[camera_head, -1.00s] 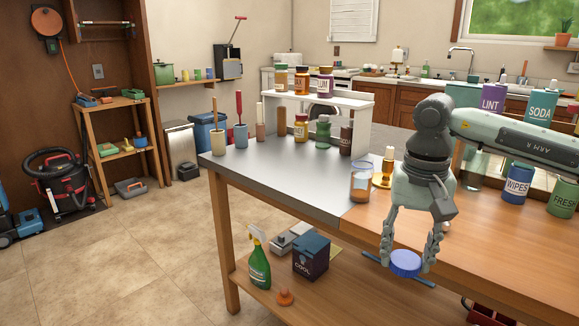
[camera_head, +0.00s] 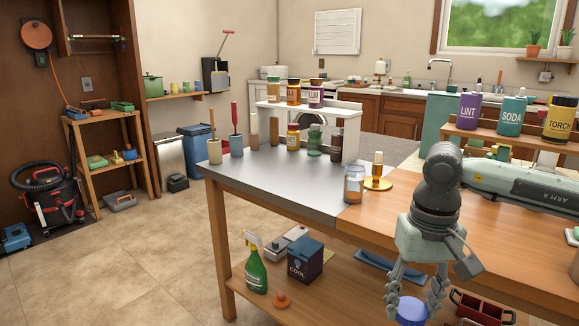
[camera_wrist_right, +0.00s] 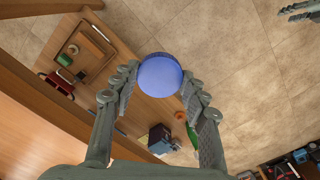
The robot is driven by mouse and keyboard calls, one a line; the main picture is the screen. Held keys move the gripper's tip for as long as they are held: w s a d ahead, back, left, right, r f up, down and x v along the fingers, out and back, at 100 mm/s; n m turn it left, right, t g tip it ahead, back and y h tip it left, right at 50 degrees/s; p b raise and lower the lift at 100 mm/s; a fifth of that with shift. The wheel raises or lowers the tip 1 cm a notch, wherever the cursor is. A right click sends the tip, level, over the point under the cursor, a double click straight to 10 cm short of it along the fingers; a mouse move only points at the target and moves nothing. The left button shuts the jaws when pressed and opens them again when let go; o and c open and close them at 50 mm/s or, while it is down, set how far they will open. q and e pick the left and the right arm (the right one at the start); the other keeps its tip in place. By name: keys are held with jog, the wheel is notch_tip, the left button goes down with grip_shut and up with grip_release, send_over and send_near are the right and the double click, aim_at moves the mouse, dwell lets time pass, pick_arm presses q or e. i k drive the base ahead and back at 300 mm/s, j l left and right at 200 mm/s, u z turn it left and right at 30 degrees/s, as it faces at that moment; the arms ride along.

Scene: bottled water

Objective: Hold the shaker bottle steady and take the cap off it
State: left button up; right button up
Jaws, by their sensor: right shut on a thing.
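My right gripper (camera_head: 412,290) is at the bottom of the head view, pointing down in front of the wooden counter. It is shut on a round blue cap (camera_head: 411,309), whose lower part is cut off by the picture edge. In the right wrist view the cap (camera_wrist_right: 160,75) sits between the two fingers of my right gripper (camera_wrist_right: 160,80). No bottle body shows below the cap. I cannot pick out the shaker bottle for sure. Grey fingers, seemingly my left gripper (camera_wrist_right: 288,14), show at the top right of the wrist view, apart from the cap.
A glass jar with amber contents (camera_head: 354,186) and a golden pump bottle (camera_head: 378,172) stand on the counter (camera_head: 270,178). A green spray bottle (camera_head: 255,270) and a dark blue box (camera_head: 305,260) sit on the lower shelf. Open floor (camera_head: 120,265) lies left.

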aim_at(355, 172)
jog(key=i+u, duration=0.45)
jog(key=i+l+u, duration=0.25)
jog(key=u, duration=0.15)
